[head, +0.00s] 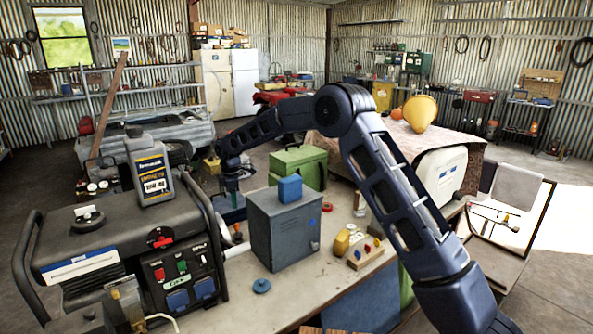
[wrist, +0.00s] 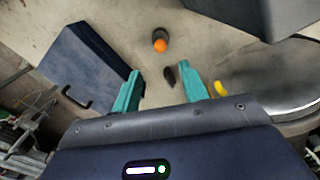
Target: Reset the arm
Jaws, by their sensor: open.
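My dark blue arm arches over the workbench (head: 318,268) from the lower right. My gripper (head: 231,186) points down behind the grey metal cabinet (head: 285,235), near a blue box (head: 228,208). In the wrist view its two teal fingers (wrist: 161,72) stand apart with a gap between them. A small dark object (wrist: 169,75) shows in line with the gap, on the surface below; nothing is visibly gripped. A dark blue box with a handle (wrist: 88,65) lies left of the fingers.
A generator (head: 120,240) carries a grey bottle (head: 150,168). A blue block (head: 290,189) sits on the cabinet. A green case (head: 299,166) stands behind. In the wrist view, an orange-topped item (wrist: 160,44) and a yellow piece (wrist: 220,88) lie near the fingers.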

